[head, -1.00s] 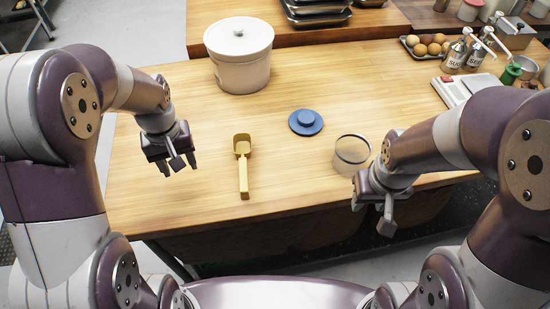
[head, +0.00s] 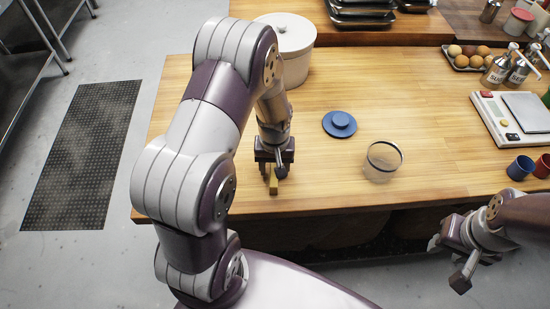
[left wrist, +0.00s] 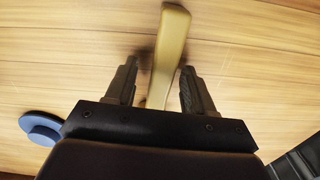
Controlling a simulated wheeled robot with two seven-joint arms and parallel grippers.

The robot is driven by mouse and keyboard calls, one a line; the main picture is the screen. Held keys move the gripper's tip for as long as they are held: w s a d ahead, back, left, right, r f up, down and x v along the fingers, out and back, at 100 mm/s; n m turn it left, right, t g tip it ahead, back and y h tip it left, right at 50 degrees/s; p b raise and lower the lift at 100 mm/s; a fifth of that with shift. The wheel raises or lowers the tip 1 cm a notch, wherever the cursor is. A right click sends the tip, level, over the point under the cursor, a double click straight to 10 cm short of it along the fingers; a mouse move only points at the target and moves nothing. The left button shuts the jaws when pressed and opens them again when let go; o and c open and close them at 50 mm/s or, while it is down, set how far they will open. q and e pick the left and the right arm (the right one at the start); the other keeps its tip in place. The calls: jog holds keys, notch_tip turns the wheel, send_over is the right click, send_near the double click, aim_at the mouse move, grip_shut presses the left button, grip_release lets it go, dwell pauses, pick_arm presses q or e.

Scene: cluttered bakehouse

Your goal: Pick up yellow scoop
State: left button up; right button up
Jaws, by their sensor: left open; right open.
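The yellow scoop (head: 273,184) lies on the wooden table, mostly hidden behind my left gripper in the head view; only part of its handle shows. In the left wrist view its handle (left wrist: 171,48) runs between the two fingers. My left gripper (head: 273,170) is open, with one finger on each side of the handle; a gap shows between each finger and the handle. The left fingers also show in the left wrist view (left wrist: 155,90). The scoop's bowl is hidden. My right gripper (head: 452,262) is open and empty, off the table's front edge at the lower right.
A blue lid (head: 340,124) and a clear glass jar (head: 381,163) stand right of the scoop. A large white crock (head: 294,60) is behind. A scale (head: 497,122), a blue cup (head: 520,167), eggs and syrup bottles are at right. The front middle of the table is clear.

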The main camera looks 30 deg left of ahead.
pick_arm(q)
grip_shut()
